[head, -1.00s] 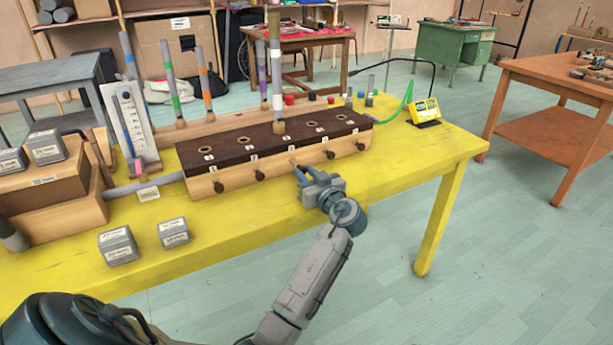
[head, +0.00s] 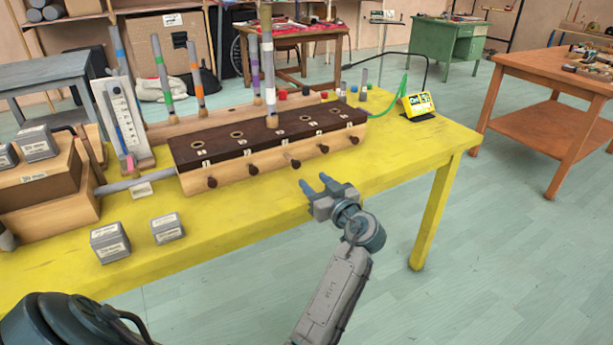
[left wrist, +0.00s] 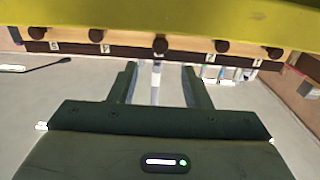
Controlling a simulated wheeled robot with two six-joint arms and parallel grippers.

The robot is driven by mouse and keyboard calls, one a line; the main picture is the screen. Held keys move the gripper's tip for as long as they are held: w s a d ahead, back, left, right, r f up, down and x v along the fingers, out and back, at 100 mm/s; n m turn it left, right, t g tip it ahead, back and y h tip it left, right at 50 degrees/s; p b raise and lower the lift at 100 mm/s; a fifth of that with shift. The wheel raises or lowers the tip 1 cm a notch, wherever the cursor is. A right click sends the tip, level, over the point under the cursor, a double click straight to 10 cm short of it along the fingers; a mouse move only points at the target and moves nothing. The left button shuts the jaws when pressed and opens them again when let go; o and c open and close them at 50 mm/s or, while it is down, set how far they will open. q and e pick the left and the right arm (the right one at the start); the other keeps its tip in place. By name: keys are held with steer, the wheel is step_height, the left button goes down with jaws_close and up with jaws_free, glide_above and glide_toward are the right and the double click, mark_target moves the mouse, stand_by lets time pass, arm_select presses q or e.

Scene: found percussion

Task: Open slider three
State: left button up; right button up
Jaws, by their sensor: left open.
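The slider box (head: 240,172) is pale wood with a dark top on the yellow table. Several dark round knobs line its front. The middle knob, slider three (head: 295,163), sticks out farther than its neighbours. It also shows in the left wrist view (left wrist: 160,46), in the middle of the row. A tall banded tube (head: 268,60) stands upright on the dark top at the middle position. My left gripper (head: 316,186) is open and empty, in front of the middle knob and apart from it. Its fingers (left wrist: 158,84) are spread in the left wrist view. My right gripper is not in view.
Two grey weight blocks (head: 167,228) sit at the front left of the table (head: 400,150). Wooden boxes (head: 50,200) stand at the far left. A yellow display (head: 418,105) stands at the right end. The table right of my left gripper is clear.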

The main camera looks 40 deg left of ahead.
arm_select(q)
steer(key=shift+v, duration=1.55)
